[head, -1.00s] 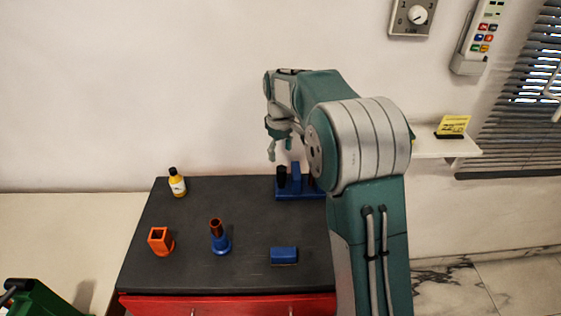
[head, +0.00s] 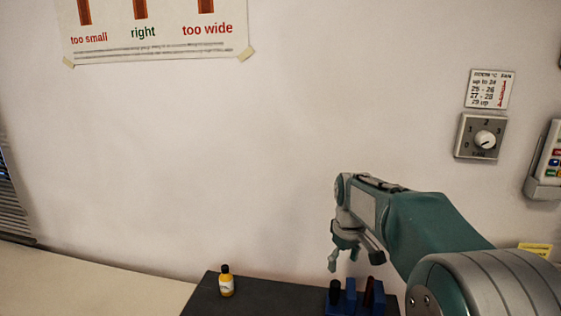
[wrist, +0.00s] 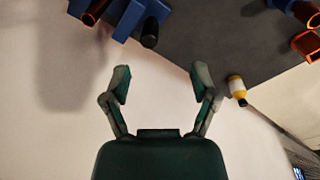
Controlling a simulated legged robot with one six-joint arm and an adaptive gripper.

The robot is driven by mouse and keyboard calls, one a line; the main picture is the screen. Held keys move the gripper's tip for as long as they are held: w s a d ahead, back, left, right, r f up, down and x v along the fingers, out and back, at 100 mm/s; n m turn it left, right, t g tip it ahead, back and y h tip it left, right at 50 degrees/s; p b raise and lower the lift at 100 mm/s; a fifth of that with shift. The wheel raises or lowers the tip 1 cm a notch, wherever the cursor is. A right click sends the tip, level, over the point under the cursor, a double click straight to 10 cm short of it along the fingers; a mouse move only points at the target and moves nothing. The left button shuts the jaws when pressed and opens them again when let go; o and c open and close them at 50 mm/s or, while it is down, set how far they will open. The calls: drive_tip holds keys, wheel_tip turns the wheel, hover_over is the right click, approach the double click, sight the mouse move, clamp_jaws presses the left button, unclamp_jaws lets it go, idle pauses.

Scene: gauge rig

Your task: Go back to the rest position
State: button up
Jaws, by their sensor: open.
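My gripper (head: 346,258) is at the end of my folded teal and grey arm, at the lower right of the head view. It hangs in the air near the wall, above the back of the dark table. In the wrist view my gripper (wrist: 160,85) has its two fingers spread wide, with nothing between them. The rack also shows at the top left of the wrist view (wrist: 122,18).
A yellow bottle with a black cap (head: 226,281) stands on the dark table (head: 260,297), left of the rack. It also shows in the wrist view (wrist: 237,88). A dial box (head: 480,137) and a remote (head: 547,165) are on the wall. The air left of my arm is clear.

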drive_tip(key=s+r+m+t, duration=0.1)
drive_tip(key=s+r, duration=0.2)
drive_tip(key=s, duration=0.4)
drive_tip(key=s+r+m+t, duration=0.1)
drive_tip(key=s+r+m, duration=0.15)
drive_tip(key=s, duration=0.45)
drive_tip(key=s+f+m+t, duration=0.2)
drive_tip(key=s+f, duration=0.1)
drive_tip(key=s, duration=1.1)
drive_tip(key=shift+t, duration=0.3)
